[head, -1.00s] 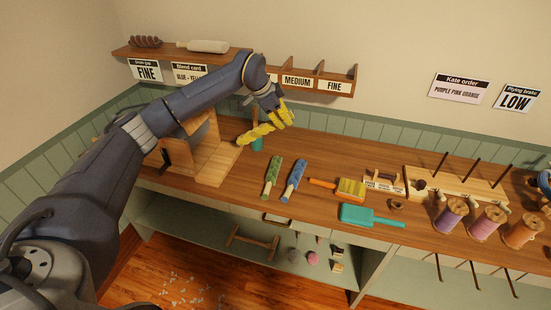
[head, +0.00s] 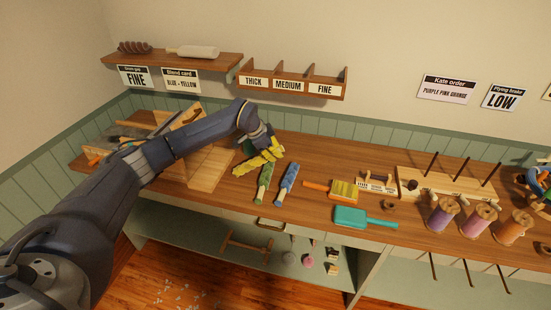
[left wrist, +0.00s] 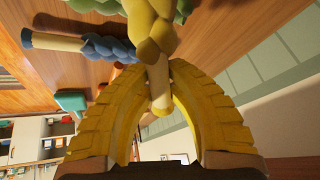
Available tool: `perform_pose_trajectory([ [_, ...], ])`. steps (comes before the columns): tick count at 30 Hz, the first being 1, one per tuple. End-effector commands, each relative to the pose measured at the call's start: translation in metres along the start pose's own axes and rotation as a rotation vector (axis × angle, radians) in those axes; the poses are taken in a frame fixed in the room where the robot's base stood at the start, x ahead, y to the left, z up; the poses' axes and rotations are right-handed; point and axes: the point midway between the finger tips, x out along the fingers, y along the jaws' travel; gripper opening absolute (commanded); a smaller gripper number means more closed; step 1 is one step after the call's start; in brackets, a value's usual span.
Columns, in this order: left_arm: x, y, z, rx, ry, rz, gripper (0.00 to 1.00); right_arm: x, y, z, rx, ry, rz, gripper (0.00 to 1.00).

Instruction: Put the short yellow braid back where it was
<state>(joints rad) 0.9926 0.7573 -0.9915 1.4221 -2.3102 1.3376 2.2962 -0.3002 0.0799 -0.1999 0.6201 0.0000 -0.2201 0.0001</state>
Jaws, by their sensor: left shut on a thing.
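The short yellow braid (head: 250,165) is in my left gripper (head: 267,150), low over the bench, just behind the green braid. In the left wrist view the yellow fingers (left wrist: 155,105) are shut on the pale end of the yellow braid (left wrist: 152,35). I cannot tell whether the braid touches the bench. A green braid (head: 264,183) and a blue braid (head: 287,184) lie side by side on the bench, close in front of it. The blue braid also shows in the left wrist view (left wrist: 105,47). My right gripper is not in view.
An orange-handled brush (head: 342,190) and a teal brush (head: 362,217) lie right of the braids. Spools (head: 441,213) and a peg rack (head: 455,186) stand further right. A wooden stand (head: 208,165) is left. A labelled wall shelf (head: 290,86) hangs behind.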

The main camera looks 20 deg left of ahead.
Motion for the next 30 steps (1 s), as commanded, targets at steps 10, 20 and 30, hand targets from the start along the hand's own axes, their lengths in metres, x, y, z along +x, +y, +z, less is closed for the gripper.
perform_pose_trajectory([
  [10, 0.021, 0.004, 0.011, 0.001, 0.001, 0.000, 0.00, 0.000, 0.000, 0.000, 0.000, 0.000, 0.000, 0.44],
  [20, 0.024, 0.004, 0.012, 0.001, 0.001, 0.000, 0.17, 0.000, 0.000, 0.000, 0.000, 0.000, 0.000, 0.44],
  [30, 0.024, 0.004, 0.013, 0.001, 0.001, 0.000, 0.37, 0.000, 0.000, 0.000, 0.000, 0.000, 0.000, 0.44],
])
